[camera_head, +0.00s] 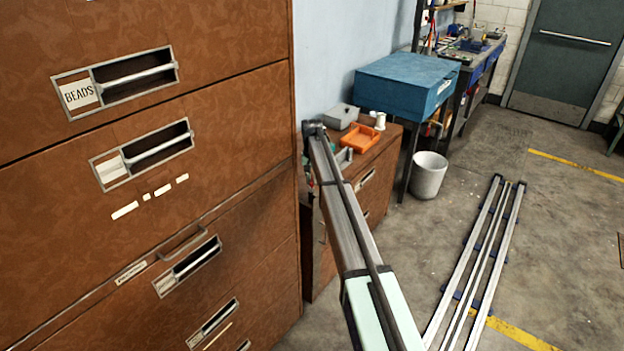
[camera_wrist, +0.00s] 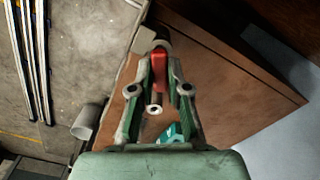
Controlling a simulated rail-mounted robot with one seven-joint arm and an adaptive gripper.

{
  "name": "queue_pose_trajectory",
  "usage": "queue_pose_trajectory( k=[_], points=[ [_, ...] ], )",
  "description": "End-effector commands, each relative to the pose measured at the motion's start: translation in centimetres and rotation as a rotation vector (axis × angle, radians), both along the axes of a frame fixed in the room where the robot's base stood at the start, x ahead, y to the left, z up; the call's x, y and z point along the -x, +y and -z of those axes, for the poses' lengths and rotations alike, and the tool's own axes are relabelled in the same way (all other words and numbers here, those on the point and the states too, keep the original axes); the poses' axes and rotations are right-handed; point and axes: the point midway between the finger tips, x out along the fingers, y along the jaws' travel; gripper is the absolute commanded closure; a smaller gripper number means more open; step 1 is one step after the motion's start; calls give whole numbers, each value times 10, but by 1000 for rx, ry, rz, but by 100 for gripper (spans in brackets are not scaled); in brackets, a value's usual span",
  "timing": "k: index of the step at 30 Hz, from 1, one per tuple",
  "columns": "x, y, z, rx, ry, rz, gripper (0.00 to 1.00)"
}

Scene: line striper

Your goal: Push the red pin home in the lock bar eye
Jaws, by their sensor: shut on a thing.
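In the wrist view my gripper (camera_wrist: 159,66) is shut on the red pin (camera_wrist: 159,72), with one green finger on each side. A short pale metal piece with a round, dark-centred end (camera_wrist: 154,107) shows just below the red part. I cannot tell whether it is the pin's shank or the lock bar eye. How deep the pin sits cannot be told. A dark rounded part lies behind the fingertips. In the head view my arm reaches to the small brown cabinet (camera_head: 374,190), and it mostly hides the gripper and pin.
A large brown drawer cabinet (camera_head: 130,215) stands close left of my arm. An orange tray (camera_head: 360,138) and a grey box (camera_head: 341,117) sit on the small cabinet. A white bin (camera_head: 429,176) and long metal rails (camera_head: 480,260) are to the right, with open floor beyond.

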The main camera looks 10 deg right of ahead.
Motion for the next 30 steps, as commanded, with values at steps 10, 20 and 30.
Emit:
queue_pose_trajectory(
  k=[10,20,30],
  points=[
    [0,0,3,0,0,0,100],
    [0,0,10,0,0,0,100],
    [0,0,14,0,0,0,55]
  ],
)
